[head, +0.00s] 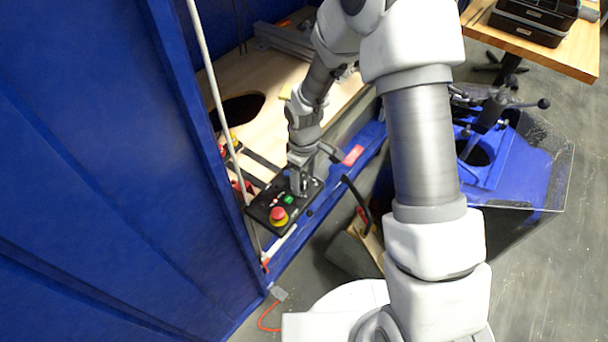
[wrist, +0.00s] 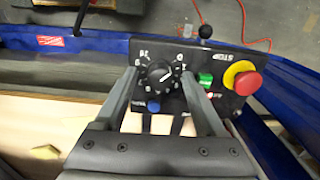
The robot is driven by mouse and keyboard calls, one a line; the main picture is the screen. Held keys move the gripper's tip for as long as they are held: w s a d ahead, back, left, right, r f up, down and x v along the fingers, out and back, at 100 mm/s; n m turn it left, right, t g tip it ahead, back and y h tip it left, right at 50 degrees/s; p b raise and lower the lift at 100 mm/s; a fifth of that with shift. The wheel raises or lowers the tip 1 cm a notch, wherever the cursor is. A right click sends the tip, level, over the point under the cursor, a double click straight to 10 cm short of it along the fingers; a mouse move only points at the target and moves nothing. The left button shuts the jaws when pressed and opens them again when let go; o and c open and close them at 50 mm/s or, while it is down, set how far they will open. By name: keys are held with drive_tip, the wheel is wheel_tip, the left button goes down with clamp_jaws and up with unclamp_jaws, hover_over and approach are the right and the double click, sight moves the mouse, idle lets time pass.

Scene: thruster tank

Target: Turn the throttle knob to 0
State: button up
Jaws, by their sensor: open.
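The throttle knob (wrist: 160,76) is a round black dial with a white pointer mark, set on a black control panel (wrist: 215,62) with white numerals around it. In the wrist view my gripper (wrist: 160,82) is open, with one finger on each side of the knob. I cannot tell whether the fingers touch it. The small numerals are hard to read, so the exact setting is unclear. In the head view my gripper (head: 303,185) is over the far part of the panel (head: 262,208) and hides the knob.
A blue wall (head: 110,170) stands left of the panel, with a pale pole (head: 215,75) close by.

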wheel_tip(320, 180, up, 17)
drive_tip(key=p, duration=0.2)
drive_tip(key=shift+r+p, duration=0.2)
drive_tip(key=shift+p, duration=0.1)
idle(0.4)
wheel_tip(320, 180, up, 13)
drive_tip(key=m+t+p, duration=0.1)
drive_tip(key=m+t, duration=0.2)
drive_tip(key=m, duration=0.1)
hover_over(304, 180)
drive_tip(key=s+d, duration=0.6)
drive_tip(key=d, duration=0.1)
drive_tip(key=s+d+r+m+t, duration=0.1)
drive_tip(key=s+d+r+m, duration=0.1)
drive_tip(key=s, duration=0.4)
drive_tip(key=s+d+r+m+t+p, duration=0.1)
drive_tip(key=s+d+r+m, duration=0.2)
drive_tip(key=s+r+m, duration=0.1)
drive_tip(key=shift+s+d+r+m+t, duration=0.3)
drive_tip(key=shift+s+r, duration=0.3)
drive_tip(key=shift+s, duration=0.75)
drive_tip(key=shift+a, duration=0.1)
